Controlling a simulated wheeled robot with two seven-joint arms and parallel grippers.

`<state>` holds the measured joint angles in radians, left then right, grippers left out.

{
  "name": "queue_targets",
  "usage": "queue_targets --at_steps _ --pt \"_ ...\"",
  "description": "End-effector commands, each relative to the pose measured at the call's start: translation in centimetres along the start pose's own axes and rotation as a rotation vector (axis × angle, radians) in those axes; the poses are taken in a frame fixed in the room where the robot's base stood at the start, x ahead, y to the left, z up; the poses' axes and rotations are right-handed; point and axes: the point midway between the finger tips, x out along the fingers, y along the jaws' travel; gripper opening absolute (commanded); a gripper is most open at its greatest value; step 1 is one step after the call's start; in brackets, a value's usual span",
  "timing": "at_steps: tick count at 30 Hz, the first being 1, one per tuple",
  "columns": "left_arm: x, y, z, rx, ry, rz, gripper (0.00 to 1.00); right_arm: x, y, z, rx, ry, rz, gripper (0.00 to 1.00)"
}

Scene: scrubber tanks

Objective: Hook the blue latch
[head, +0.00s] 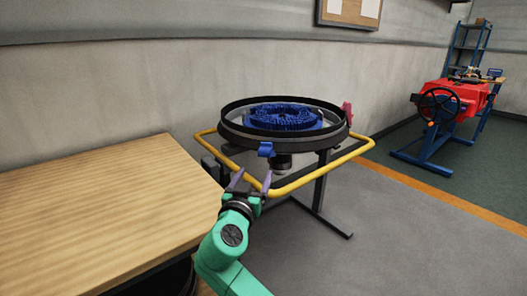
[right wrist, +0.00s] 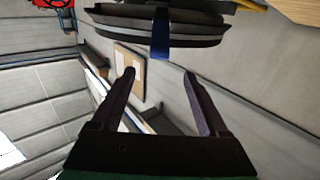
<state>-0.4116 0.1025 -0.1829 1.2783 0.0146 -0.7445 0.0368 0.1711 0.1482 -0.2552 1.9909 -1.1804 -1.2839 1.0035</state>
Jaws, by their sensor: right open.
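The blue latch (head: 265,149) is a small blue piece on the near side of the black round rim (head: 240,135) of the scrubber tank. In the right wrist view the blue latch (right wrist: 161,38) hangs from the dark rim (right wrist: 115,30), ahead of the fingertips and between their lines. My right gripper (head: 253,178) is open and empty, just below and in front of the latch, apart from it. Its two fingers also show in the right wrist view (right wrist: 159,73). Whether the latch is hooked cannot be told. My left gripper is not in view.
A yellow rail (head: 312,180) runs around the tank stand, close to my right gripper. A blue brush-like disc (head: 283,116) sits inside the tank, and a pink piece (head: 346,110) is at its right rim. A wooden table (head: 100,205) fills the left.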

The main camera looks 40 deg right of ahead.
Motion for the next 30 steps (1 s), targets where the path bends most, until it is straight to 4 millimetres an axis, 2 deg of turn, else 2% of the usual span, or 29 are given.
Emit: queue_targets --at_steps 9,12,17,24,25,29,30 --pt "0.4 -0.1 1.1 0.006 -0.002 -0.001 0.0 8.5 0.1 -0.2 -0.005 0.001 0.004 0.78" --pt "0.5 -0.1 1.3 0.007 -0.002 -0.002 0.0 10.7 0.1 -0.1 -0.004 -0.001 0.004 0.78" --pt "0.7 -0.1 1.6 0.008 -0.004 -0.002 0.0 12.5 0.1 0.0 -0.002 -0.002 0.001 0.78" --pt "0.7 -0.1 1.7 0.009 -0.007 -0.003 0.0 12.7 0.1 0.1 -0.001 -0.003 0.001 0.78" --pt "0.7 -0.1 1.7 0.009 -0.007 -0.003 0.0 12.7 0.1 0.1 -0.001 -0.003 0.001 0.74" --pt "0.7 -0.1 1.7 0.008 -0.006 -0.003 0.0 12.7 0.1 0.1 -0.001 -0.003 0.001 0.24" --pt "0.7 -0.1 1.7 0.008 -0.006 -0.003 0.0 12.7 0.1 0.1 -0.002 -0.003 0.001 0.09"
